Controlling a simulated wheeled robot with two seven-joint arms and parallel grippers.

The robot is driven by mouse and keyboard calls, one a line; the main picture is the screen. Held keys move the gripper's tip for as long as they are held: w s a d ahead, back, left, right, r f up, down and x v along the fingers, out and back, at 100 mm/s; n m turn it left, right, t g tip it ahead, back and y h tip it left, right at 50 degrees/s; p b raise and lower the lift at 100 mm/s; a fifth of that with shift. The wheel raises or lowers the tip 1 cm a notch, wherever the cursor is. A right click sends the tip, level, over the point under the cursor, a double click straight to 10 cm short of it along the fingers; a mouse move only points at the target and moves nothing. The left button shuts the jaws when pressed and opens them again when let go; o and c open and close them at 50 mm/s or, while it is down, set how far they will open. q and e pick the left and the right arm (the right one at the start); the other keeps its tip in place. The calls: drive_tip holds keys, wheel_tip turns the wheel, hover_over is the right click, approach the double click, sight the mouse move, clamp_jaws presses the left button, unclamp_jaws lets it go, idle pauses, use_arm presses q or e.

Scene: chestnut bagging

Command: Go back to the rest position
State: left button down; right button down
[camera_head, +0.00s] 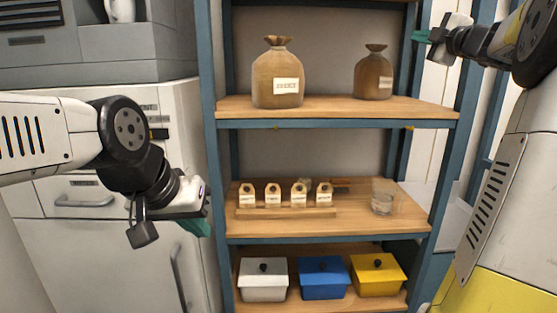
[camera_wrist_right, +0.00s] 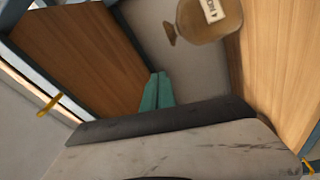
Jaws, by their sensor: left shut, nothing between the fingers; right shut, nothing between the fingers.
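My left gripper (camera_head: 201,226) is at the left of the head view, in front of the shelf's left post and the white cabinet. Its teal fingers are shut and empty, pointing down and right. My right gripper (camera_head: 423,37) is at the upper right of the head view, beside the shelf's right post. Its teal fingers point left and are shut and empty. They also show in the right wrist view (camera_wrist_right: 157,92) as two teal strips side by side. Neither gripper touches a bag or box.
The blue-framed shelf (camera_head: 340,123) holds a large brown bag (camera_head: 277,70) and a smaller brown bag (camera_head: 373,76). Below are several tagged wooden pieces (camera_head: 299,195), a glass (camera_head: 382,199), and white (camera_head: 263,286), blue (camera_head: 323,282) and yellow (camera_head: 377,280) lidded boxes. Grey cabinets stand left.

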drive_tip(key=s+a+f+m+g, duration=0.4)
drive_tip(key=s+a+f, duration=0.4)
drive_tip(key=s+f, duration=0.3)
drive_tip(key=s+a+f+m+g, duration=0.4)
drive_tip(key=s+a+f+m, duration=0.3)
drive_tip(key=s+f, duration=0.4)
drive_tip(key=s+a+f+m+g+h, duration=0.1)
drive_tip(key=s+a+f+m+g, duration=0.4)
drive_tip(key=s+a+f, duration=0.3)
drive_tip(key=s+f, duration=0.3)
drive_tip(key=f, duration=0.2)
drive_tip(key=shift+s+a+m, duration=0.3)
drive_tip(key=shift+m, duration=0.1)
idle(4.1)
